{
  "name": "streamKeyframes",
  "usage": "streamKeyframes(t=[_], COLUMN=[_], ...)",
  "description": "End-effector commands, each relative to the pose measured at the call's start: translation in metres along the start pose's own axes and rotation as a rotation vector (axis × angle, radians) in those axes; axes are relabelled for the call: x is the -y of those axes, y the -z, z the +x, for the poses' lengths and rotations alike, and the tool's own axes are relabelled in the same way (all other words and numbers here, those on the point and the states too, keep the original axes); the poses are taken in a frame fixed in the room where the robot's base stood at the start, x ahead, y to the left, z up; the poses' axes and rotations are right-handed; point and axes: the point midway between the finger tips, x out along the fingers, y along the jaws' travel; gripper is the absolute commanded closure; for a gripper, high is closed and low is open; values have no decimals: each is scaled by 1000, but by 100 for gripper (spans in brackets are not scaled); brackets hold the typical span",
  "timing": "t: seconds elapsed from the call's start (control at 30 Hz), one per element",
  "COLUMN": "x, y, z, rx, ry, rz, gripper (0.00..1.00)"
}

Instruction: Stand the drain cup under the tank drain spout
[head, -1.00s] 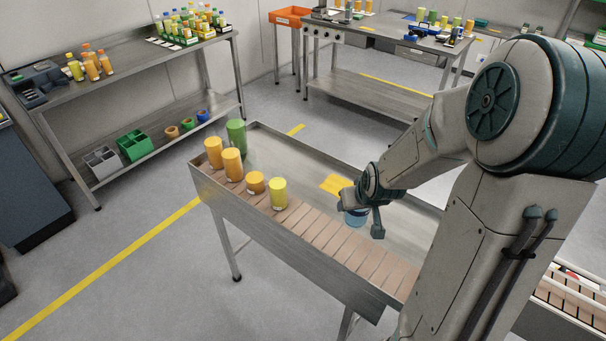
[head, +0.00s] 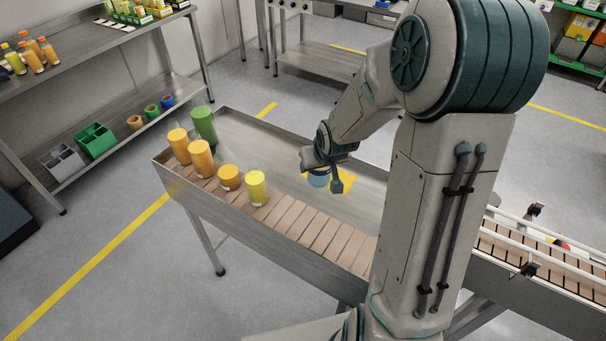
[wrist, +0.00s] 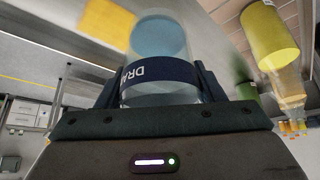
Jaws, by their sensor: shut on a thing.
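The drain cup (wrist: 158,45) is a clear cup with a blue inside and a dark band lettered "DRA", the rest of the word hidden. It sits between the fingers of my gripper (wrist: 158,85) in the wrist view, and the gripper is shut on it. In the head view the blue cup (head: 319,179) shows below my gripper (head: 325,172), over the metal table beside a yellow patch (head: 347,183). I cannot tell whether the cup touches the table. I do not see the tank drain spout in these frames.
Several orange, yellow and green containers (head: 201,160) stand at the left end of the metal table (head: 250,142). A slatted strip (head: 300,228) runs along its front edge. A shelf rack (head: 120,133) stands at left. A railed conveyor (head: 540,250) lies at right.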

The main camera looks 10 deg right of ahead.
Motion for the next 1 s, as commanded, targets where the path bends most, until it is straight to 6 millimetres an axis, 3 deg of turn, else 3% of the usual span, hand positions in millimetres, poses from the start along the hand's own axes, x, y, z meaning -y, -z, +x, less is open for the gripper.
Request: streamKeyframes(t=[0.67,1.0], x=[32,33], y=[32,16], z=[66,95], rx=[0,4], ry=[0,-1], rz=[1,1], gripper=[62,62])
